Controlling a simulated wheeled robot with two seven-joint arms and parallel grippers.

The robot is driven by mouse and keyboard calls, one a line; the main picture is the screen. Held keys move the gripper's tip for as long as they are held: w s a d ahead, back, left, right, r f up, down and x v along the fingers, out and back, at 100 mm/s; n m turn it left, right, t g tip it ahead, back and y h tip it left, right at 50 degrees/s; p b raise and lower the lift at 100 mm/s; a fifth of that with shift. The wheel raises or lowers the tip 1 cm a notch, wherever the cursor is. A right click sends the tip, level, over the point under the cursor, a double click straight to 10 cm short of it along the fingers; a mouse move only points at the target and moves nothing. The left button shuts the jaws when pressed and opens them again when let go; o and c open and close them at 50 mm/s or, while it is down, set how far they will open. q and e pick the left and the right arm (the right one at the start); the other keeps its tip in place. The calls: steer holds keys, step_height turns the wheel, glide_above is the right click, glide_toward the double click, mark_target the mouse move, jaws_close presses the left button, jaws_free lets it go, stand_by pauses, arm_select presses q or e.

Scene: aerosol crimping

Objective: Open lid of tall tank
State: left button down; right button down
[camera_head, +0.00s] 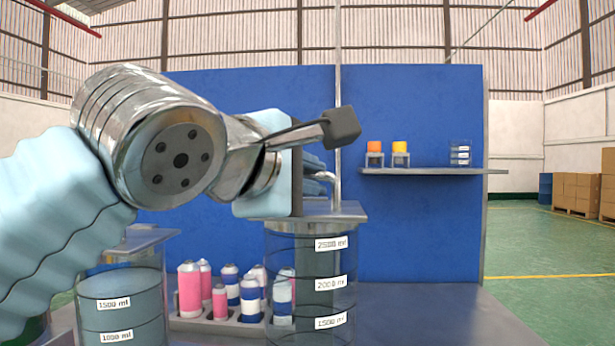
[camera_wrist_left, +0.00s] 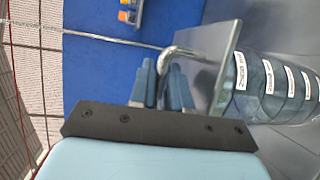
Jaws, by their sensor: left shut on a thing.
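The tall tank (camera_head: 312,290) is a clear cylinder with volume labels, standing on the table right of a shorter tank. Its flat grey metal lid (camera_head: 345,212) lies across the top; in the left wrist view the lid (camera_wrist_left: 226,75) shows edge-on beside the tank (camera_wrist_left: 275,88). A bent metal handle (camera_head: 322,176) rises from the lid. My left gripper (camera_head: 313,172) is at this handle, just above the lid. In the left wrist view its blue fingers (camera_wrist_left: 163,84) are shut on the handle (camera_wrist_left: 190,50), one on each side. My right gripper is not in view.
The shorter lidded tank (camera_head: 120,300) stands at the left, partly behind my arm. A rack (camera_head: 205,325) of pink, blue and white cans stands behind the tanks. A shelf (camera_head: 430,171) on the blue panel holds orange and yellow items. The table right of the tall tank is clear.

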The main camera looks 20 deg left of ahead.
mark_target(312, 205)
arm_select(q)
steer(key=shift+w+a+r+p, duration=0.1)
steer(key=shift+w+r+p, duration=0.1)
steer(key=shift+r+p, duration=0.3)
steer(key=shift+w+r+p, duration=0.2)
steer(key=shift+r+p, duration=0.3)
steer(key=shift+w+a+r+g+p, duration=0.1)
steer(key=shift+w+r+g+p, duration=0.2)
steer(key=shift+w+r+p, duration=0.35)
steer(key=shift+w+a+r+n+g, duration=0.15)
steer(key=shift+w+r+n+g, duration=0.35)
steer(key=shift+g, duration=0.6)
steer(key=shift+w+a+r+g, duration=0.1)
steer(key=shift+w+r+g, duration=0.25)
steer(key=shift+w+g, duration=0.05)
steer(key=shift+w+a+r, duration=0.1)
steer(key=shift+w+a, duration=0.05)
